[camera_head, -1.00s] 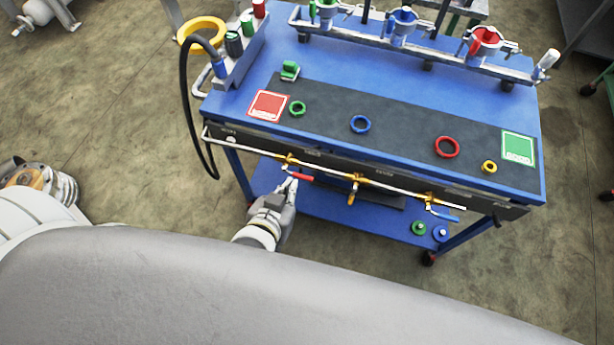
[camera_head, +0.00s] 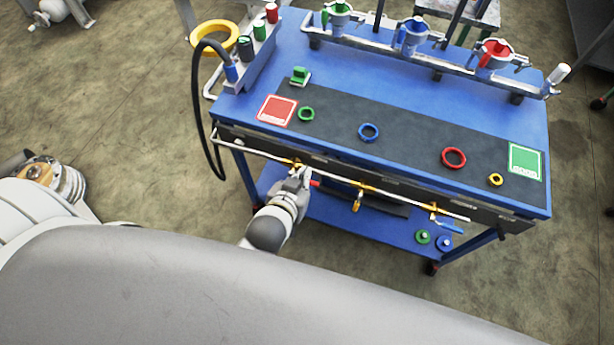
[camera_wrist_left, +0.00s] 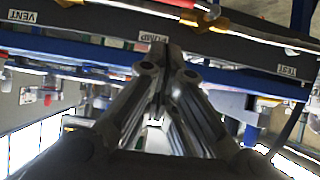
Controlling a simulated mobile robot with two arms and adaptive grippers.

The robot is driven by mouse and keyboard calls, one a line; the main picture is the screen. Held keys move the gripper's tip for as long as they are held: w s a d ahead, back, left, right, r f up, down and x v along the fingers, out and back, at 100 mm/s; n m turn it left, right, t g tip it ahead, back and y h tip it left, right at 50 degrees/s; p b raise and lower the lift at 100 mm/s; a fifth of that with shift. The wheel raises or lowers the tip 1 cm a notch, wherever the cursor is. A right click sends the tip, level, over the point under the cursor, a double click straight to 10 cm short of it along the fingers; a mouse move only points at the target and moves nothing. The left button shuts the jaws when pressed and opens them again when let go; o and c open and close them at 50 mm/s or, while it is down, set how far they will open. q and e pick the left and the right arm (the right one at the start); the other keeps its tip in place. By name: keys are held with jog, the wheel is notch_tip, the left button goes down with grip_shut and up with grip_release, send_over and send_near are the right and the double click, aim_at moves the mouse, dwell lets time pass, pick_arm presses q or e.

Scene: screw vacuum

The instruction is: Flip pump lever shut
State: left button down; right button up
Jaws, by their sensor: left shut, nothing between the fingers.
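My left gripper (camera_head: 304,174) is shut and empty at the front of the blue cart, at the left valve on the front pipe. It covers part of the red lever, whose visible end (camera_head: 315,183) sticks out to its right. A yellow lever (camera_head: 357,205) hangs down at the middle valve, and a blue lever (camera_head: 450,228) points right at the right valve. In the left wrist view the closed fingertips (camera_wrist_left: 162,52) lie just below a label reading PUMP (camera_wrist_left: 153,37). Contact with the red lever cannot be told. My right gripper is not in view.
The pipe (camera_head: 400,197) runs along the cart's front edge. A black hose (camera_head: 198,110) hangs at the cart's left. The lower shelf (camera_head: 385,228) lies below the valves.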

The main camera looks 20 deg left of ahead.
pick_arm(q)
jog(key=w+f, duration=0.3)
jog(key=f, duration=0.2)
jog(key=shift+f, duration=0.2)
jog(key=shift+a, duration=0.1)
